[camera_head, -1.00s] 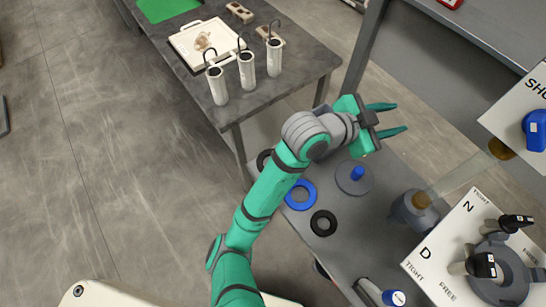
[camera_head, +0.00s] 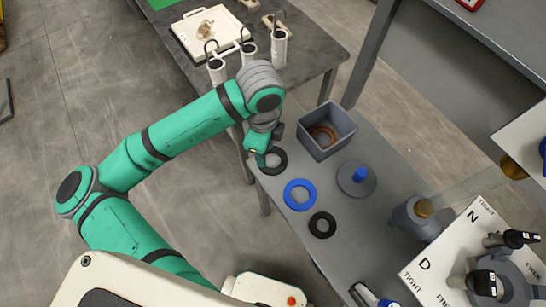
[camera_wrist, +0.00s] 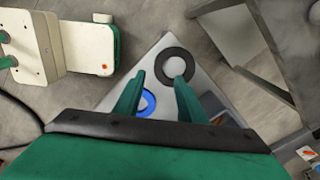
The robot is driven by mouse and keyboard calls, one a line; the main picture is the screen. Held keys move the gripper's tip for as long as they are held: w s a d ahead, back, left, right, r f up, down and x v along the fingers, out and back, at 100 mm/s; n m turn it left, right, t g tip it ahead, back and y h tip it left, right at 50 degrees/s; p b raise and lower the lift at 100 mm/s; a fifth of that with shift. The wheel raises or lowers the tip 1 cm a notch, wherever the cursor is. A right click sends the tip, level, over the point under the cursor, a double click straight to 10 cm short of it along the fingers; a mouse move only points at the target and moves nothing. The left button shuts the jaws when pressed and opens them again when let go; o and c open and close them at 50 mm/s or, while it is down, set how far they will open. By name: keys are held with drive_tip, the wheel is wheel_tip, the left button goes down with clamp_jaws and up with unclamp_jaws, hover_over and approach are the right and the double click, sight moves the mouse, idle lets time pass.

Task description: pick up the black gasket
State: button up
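Two black gaskets lie flat on the grey side table. One black gasket (camera_head: 273,160) is near the table's left corner, partly covered by my gripper (camera_head: 259,152); the other black gasket (camera_head: 322,224) lies nearer the front edge. In the wrist view a black gasket (camera_wrist: 177,65) lies just beyond my gripper (camera_wrist: 160,78). The fingers are apart with nothing between them, and the right fingertip overlaps the ring's near edge in the picture. I cannot tell whether it touches.
A blue ring (camera_head: 300,195) lies between the two black ones. A grey bin (camera_head: 339,146) holding brownish rings stands close to the right of my gripper. White cylinders (camera_head: 248,53) stand on the other table.

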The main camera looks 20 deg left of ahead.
hover_over(268, 170)
drive_tip(key=f, duration=0.4)
drive_tip(key=shift+a+f, duration=0.3)
drive_tip(key=shift+a, duration=0.05)
drive_tip(key=shift+d+f, duration=0.2)
drive_tip(key=shift+f, duration=1.25)
drive_tip(key=shift+d+f, duration=0.2)
drive_tip(key=shift+f, duration=1.25)
clamp_jaws()
